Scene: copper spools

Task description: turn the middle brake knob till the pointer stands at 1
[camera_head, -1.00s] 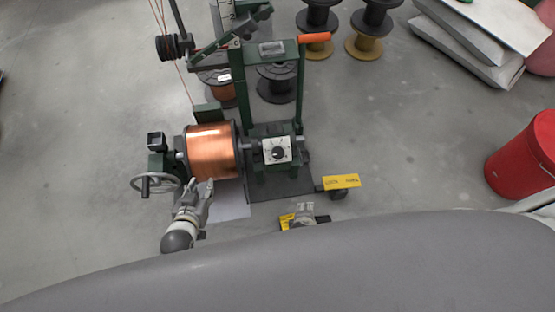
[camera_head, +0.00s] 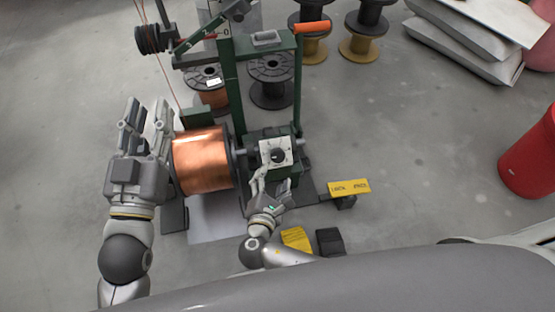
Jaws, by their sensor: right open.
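The brake knob (camera_head: 278,156) is a small dark disc on a white square plate (camera_head: 289,147), right of the copper spool (camera_head: 200,160). Its pointer and the figures are too small to read. My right gripper (camera_head: 258,178) is open just below the plate's lower left corner, pointing up toward it; I cannot tell whether it touches. My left gripper (camera_head: 146,122) is raised close to the camera, left of the copper spool, with its fingers apart and nothing between them. It hides the handwheel and the left end of the stand.
A green frame (camera_head: 229,95) with an orange handle (camera_head: 312,27) rises behind the knob. A yellow sign (camera_head: 349,187) stands to the right, and a yellow block (camera_head: 296,239) lies below. A red drum (camera_head: 530,160) is at far right.

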